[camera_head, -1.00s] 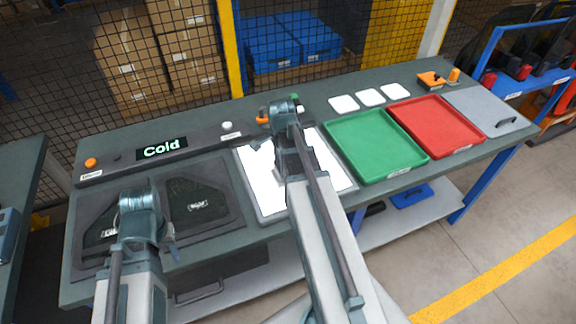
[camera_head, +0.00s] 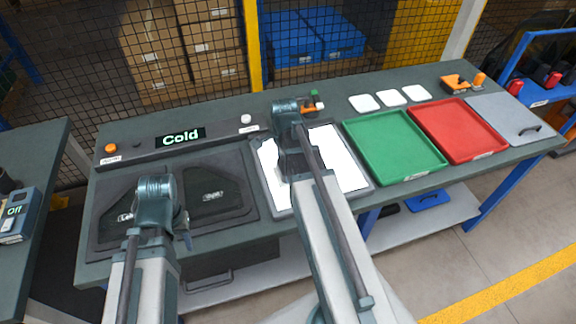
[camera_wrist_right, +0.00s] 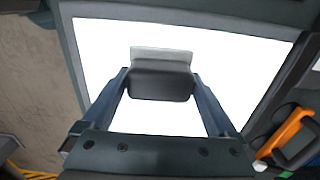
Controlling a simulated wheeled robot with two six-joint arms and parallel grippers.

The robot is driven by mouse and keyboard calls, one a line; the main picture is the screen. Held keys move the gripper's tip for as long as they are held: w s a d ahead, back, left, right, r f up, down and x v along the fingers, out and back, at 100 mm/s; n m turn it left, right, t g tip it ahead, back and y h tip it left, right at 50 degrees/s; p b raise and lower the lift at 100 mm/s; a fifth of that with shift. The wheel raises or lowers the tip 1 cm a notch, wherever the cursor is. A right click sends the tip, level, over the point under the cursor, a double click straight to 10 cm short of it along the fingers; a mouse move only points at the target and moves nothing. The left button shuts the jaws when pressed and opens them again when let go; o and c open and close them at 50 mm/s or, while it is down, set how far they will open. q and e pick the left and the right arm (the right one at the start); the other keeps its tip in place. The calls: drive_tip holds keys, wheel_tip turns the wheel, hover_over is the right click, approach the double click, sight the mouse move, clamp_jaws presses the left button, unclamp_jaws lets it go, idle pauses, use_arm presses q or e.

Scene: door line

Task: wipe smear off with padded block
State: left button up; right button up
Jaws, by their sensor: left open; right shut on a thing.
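The padded block (camera_wrist_right: 161,80) is dark with a pale grey strip along its far edge. My right gripper (camera_wrist_right: 161,88) is shut on it, one finger at each side, over the bright white panel (camera_wrist_right: 235,70). I cannot tell whether the pad touches the panel. In the head view the panel (camera_head: 345,165) lies in a grey frame, and my right arm covers its middle-left part. The block is mostly hidden there. No smear can be made out on the glaring white. My left gripper (camera_head: 184,232) is open and empty over the dark mat at the left.
A green tray (camera_head: 395,147) and a red tray (camera_head: 458,130) lie right of the panel. A dark mat (camera_head: 225,200) with black pieces lies left. A console reading "Cold" (camera_head: 181,138) stands behind. An orange-handled tool (camera_wrist_right: 287,140) is near the right gripper.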

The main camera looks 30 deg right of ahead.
drive_tip(key=shift+w, duration=0.1)
drive_tip(key=shift+w+d, duration=0.25)
drive_tip(key=shift+w, duration=0.75)
drive_tip(key=shift+f, duration=0.1)
drive_tip(key=shift+d, duration=0.1)
drive_tip(key=shift+s+d, duration=0.2)
drive_tip(key=shift+d, duration=0.7)
drive_tip(key=shift+s+d, duration=0.15)
drive_tip(key=shift+d, duration=0.7)
drive_tip(key=shift+d, duration=0.15)
drive_tip(key=shift+s+d, duration=0.2)
drive_tip(key=shift+d, duration=0.6)
drive_tip(key=shift+s+d, duration=0.2)
drive_tip(key=shift+d, duration=0.6)
